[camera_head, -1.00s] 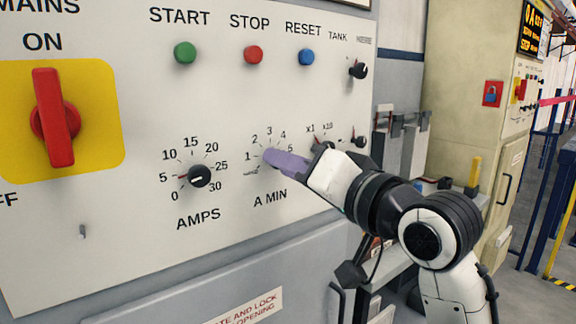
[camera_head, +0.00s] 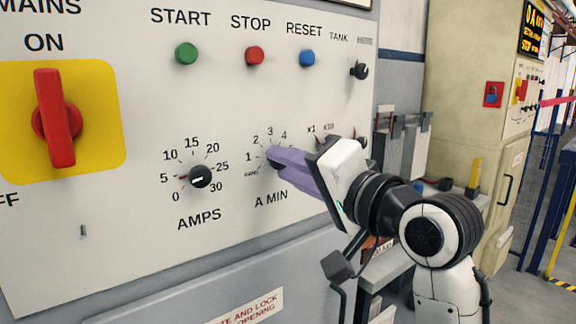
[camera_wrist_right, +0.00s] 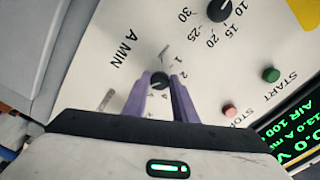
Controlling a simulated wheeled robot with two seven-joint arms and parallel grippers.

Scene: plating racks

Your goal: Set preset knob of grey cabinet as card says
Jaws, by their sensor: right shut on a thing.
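The grey cabinet's white panel (camera_head: 110,230) fills the left and middle of the head view. On it is a small black knob marked A MIN (camera_head: 276,165), with a scale of numbers around it. My right gripper (camera_head: 281,160) has its purple fingers on either side of this knob and is shut on it. The right wrist view shows the dark knob (camera_wrist_right: 159,80) between the two fingers. The fingers hide most of the knob in the head view, and its pointer cannot be read. No card is readable in view. My left gripper is not in view.
An AMPS knob (camera_head: 200,176) sits left of the held knob. Green (camera_head: 186,53), red (camera_head: 254,55) and blue (camera_head: 307,58) buttons sit above, with a TANK knob (camera_head: 359,71) at right. A large red mains switch (camera_head: 57,118) sticks out at far left.

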